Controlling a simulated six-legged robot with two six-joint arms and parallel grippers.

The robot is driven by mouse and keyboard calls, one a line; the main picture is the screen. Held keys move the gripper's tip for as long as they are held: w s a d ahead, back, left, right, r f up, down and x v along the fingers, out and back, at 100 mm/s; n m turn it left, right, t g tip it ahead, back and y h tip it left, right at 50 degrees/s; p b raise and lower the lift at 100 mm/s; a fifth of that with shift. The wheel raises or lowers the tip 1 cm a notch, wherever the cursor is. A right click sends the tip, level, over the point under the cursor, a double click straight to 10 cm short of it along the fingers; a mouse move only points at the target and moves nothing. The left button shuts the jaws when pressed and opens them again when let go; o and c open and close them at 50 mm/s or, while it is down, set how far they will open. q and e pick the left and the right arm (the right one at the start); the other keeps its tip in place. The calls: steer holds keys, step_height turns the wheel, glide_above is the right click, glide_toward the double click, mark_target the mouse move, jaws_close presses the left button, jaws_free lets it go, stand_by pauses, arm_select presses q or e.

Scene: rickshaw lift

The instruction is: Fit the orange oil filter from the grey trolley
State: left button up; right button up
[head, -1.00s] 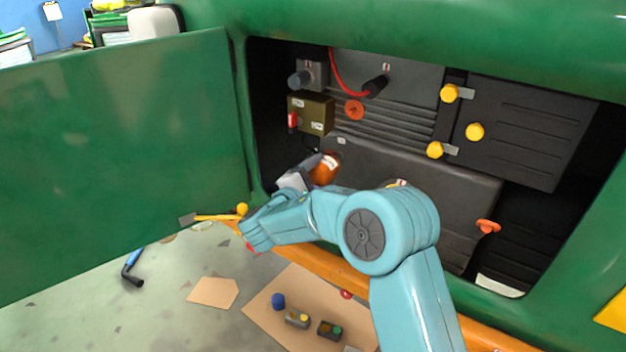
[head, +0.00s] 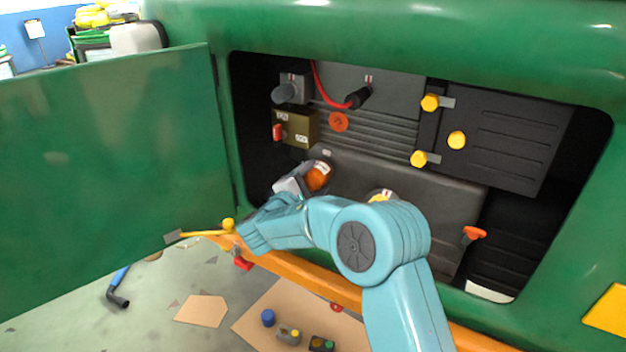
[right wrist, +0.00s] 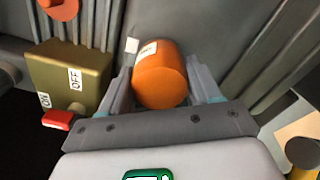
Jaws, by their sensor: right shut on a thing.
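The orange oil filter (head: 318,177) is inside the engine bay of the green vehicle, low on the left against the dark engine block. My right gripper (head: 306,178) reaches in from below and is shut on it. In the right wrist view the filter (right wrist: 160,76) sits between the two grey fingers of the gripper (right wrist: 163,90), its far end close to the dark engine surface. I cannot tell whether it is seated on a mount. The grey trolley is not clearly seen. My left gripper is not in view.
An olive switch box (head: 297,127) with a red lever is just above the filter. The open green door (head: 110,150) stands left. An orange bar (head: 300,272) runs below the bay. Yellow knobs (head: 430,103) and a red handle (head: 474,234) are right. Cardboard (head: 262,335) lies on the floor.

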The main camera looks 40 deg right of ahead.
steer(key=shift+s+b, duration=0.1)
steer(key=shift+b, duration=0.3)
stand_by(0.4)
steer(key=shift+b, duration=0.4)
steer(key=shift+d+b, duration=0.25)
steer(key=shift+b, duration=0.05)
stand_by(0.8)
steer(key=shift+w+d, duration=0.25)
stand_by(0.9)
